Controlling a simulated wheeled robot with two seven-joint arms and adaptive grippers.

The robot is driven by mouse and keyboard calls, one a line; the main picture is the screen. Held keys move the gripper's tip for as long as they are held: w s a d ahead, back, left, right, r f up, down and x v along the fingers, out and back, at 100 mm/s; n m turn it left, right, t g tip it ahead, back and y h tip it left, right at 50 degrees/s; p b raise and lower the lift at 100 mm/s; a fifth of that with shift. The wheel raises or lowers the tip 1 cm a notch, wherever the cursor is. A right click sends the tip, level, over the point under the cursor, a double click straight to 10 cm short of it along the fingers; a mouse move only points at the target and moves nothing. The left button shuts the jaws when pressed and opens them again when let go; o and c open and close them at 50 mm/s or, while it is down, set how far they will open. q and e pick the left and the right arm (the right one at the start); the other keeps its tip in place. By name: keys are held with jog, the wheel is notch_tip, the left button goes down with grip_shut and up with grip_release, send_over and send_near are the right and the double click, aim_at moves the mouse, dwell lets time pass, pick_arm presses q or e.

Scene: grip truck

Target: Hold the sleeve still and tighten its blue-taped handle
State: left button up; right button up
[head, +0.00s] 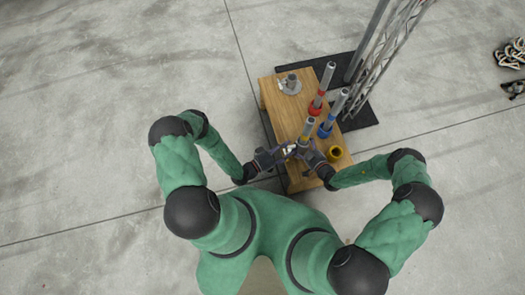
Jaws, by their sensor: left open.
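A grey tube with a blue band (325,131) stands tilted on the wooden bench, leaning to the upper right; this is the only blue-taped piece I see. I cannot tell which piece is the sleeve. My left gripper (289,151) is open at the near part of the bench, just left of the yellow-banded tube's foot. My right gripper (304,147) is close to the same foot, below the blue-banded tube. Its fingers are too small and overlapped to read.
The wooden bench (270,93) also bears a red-banded tube (316,105), a silver flanged fitting (290,83) and a yellow ring or cup (335,153). A metal truss (385,45) rises behind on a black mat (365,115). Coiled dark items (510,55) lie far right.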

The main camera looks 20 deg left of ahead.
pick_arm(q)
jog(key=n, duration=0.3)
jog(key=n+g, duration=0.1)
jog(key=n, duration=0.1)
jog(key=shift+w+a+n+g+y, duration=0.1)
jog(key=shift+w+n+g+y, duration=0.1)
jog(key=shift+n+g+y, duration=0.15)
jog(key=v, duration=1.2)
jog(key=w+f+g+y, duration=0.2)
jog(key=w+f+y, duration=0.65)
jog(key=f, duration=0.25)
jog(key=shift+s+a+f+m+g+y, duration=0.15)
jog(key=shift+s+f+m+g+y, duration=0.45)
jog(key=shift+y, duration=0.8)
jog(key=shift+s+a+f+m+g+y, duration=0.15)
jog(key=shift+s+f+m+g+y, duration=0.3)
jog(key=shift+s+m+y, duration=0.7)
jog(key=shift+s+a+f+m+g+y, duration=0.15)
jog(key=shift+s+f+m+g+y, duration=0.45)
jog(key=shift+y, duration=1.05)
jog(key=shift+w+r, duration=0.1)
jog(key=shift+r, duration=0.15)
